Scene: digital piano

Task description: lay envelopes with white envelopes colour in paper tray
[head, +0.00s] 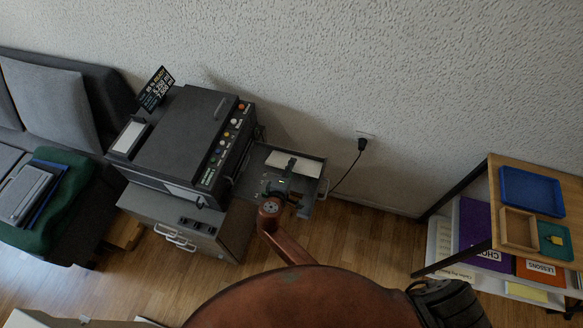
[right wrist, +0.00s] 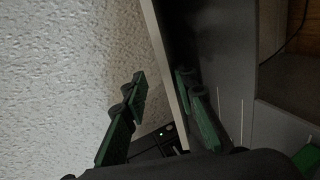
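White paper, apparently the white envelopes (head: 297,164), lies on a grey side shelf (head: 312,187) of the dark machine. My right gripper (head: 283,187) is over that shelf at the near edge of the white paper and partly hides it. In the right wrist view, its two green fingers (right wrist: 163,95) stand apart, with a pale thin edge (right wrist: 168,60) running between them. The edge looks clear of the left finger; contact with the right finger cannot be told. A blue tray (head: 531,189), possibly the paper tray, is on the wooden table at right. My left gripper is out of view.
The dark machine (head: 180,138) with coloured knobs stands on a grey cabinet (head: 170,218), left of the shelf. A wooden tray (head: 519,230) and a small green tray item (head: 555,240) share the table with the blue tray. Open floor lies between shelf and table.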

